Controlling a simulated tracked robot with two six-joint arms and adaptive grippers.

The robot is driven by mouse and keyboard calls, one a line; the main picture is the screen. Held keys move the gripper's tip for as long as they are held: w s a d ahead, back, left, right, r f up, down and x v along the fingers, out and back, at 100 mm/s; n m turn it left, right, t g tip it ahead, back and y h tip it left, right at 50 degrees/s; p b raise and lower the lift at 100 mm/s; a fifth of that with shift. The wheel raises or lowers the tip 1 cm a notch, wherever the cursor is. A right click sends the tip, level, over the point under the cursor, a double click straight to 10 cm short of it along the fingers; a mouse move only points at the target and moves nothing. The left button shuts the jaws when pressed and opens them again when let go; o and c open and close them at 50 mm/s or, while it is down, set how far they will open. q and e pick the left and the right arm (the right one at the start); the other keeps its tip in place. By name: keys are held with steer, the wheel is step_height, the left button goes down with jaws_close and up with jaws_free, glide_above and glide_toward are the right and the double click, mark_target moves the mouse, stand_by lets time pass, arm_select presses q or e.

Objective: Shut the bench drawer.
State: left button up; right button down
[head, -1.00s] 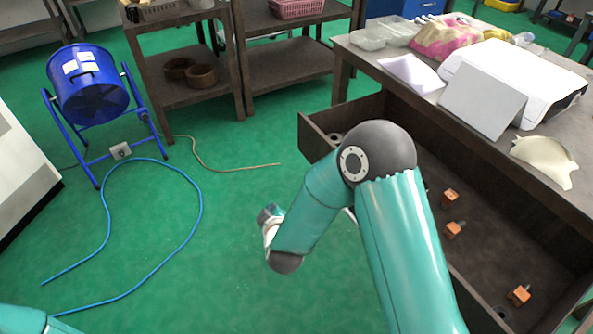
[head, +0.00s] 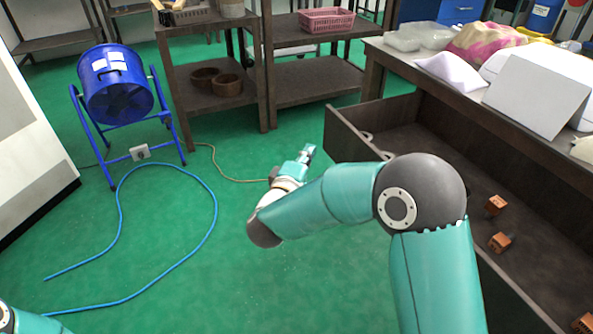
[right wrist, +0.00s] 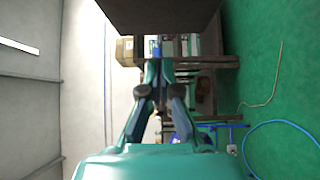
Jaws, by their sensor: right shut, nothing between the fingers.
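The bench drawer (head: 352,128) is dark brown and stands pulled out from under the bench. Several orange blocks lie in it, such as one orange block (head: 497,205). My right arm crosses in front of the drawer's near part and hides some of it. My right gripper (head: 306,153) is over the green floor, left of the drawer and apart from it in the picture. It is shut and empty; its closed fingers (right wrist: 158,72) show in the right wrist view below a dark panel (right wrist: 158,18), probably the drawer. My left gripper is out of view.
The bench top (head: 400,58) carries plastic trays, bags and a white box. A blue fan (head: 115,85) on a stand, a blue hose (head: 215,215) and a brown cable lie to the left. Shelves with bowls (head: 227,85) stand behind.

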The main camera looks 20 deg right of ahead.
mark_target(331, 135)
steer(key=d, duration=0.1)
steer(key=w+d+b, duration=0.1)
steer(key=d, duration=0.1)
steer(key=w+d, duration=0.1)
steer(key=d, duration=0.1)
steer(key=shift+w+d+f, duration=0.1)
steer(key=shift+d, duration=0.15)
